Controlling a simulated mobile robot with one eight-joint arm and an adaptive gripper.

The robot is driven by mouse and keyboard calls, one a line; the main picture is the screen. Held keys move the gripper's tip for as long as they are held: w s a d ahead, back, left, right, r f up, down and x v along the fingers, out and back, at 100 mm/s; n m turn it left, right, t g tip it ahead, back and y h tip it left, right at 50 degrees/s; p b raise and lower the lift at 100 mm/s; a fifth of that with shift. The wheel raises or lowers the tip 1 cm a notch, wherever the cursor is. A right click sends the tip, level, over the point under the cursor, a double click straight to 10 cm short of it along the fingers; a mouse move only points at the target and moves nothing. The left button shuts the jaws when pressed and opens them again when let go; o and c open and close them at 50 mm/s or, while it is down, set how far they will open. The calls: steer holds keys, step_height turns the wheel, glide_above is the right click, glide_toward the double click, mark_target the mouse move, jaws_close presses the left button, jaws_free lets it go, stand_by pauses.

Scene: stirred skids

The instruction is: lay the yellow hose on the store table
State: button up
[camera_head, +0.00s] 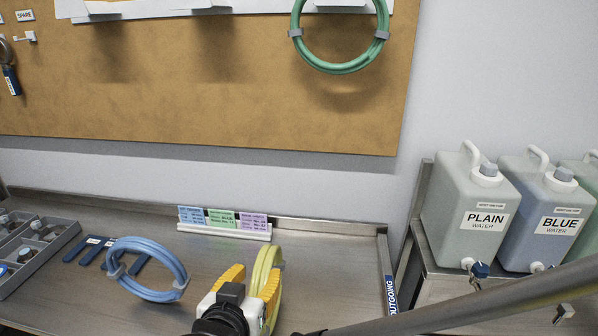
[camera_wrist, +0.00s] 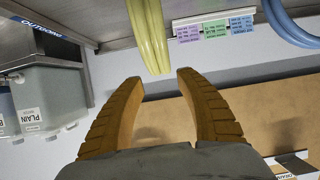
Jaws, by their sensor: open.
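The yellow hose (camera_head: 267,262) is a coil that appears to stand on edge on the grey metal table (camera_head: 330,262), near its right end. It also shows in the wrist view (camera_wrist: 150,35), edge-on just beyond my fingertips. My gripper (camera_head: 252,275) has orange fingers and is open, with its fingers spread in the wrist view (camera_wrist: 158,80). Nothing is held between them. In the head view my gripper partly hides the hose's lower part. I cannot tell whether a finger touches the hose. This table carries an OUTGOING label (camera_head: 391,295); no label naming a store table shows.
A blue hose coil (camera_head: 148,270) stands left of my gripper. A card holder (camera_head: 225,229) sits at the back, and a grey tray (camera_head: 40,255) at the left. Water canisters (camera_head: 470,205) stand at right. A green hose (camera_head: 340,68) hangs on the board above.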

steer(key=p+v, duration=0.2)
steer(key=v, duration=0.4)
steer(key=w+d+f+g+h, duration=0.1)
steer(key=w+d+g, duration=0.1)
steer(key=d, duration=0.6)
steer(key=w+d+f+g+h, duration=0.1)
steer(key=w+d+f+g, duration=0.1)
steer(key=d, duration=0.5)
steer(key=s+d+r+g+y, duration=0.1)
steer(key=s+d+g+y, duration=0.1)
steer(key=d, duration=1.3)
steer(key=s+y, duration=0.1)
steer(key=s, duration=0.1)
steer(key=shift+s+n, duration=0.35)
steer(key=shift+n, duration=0.05)
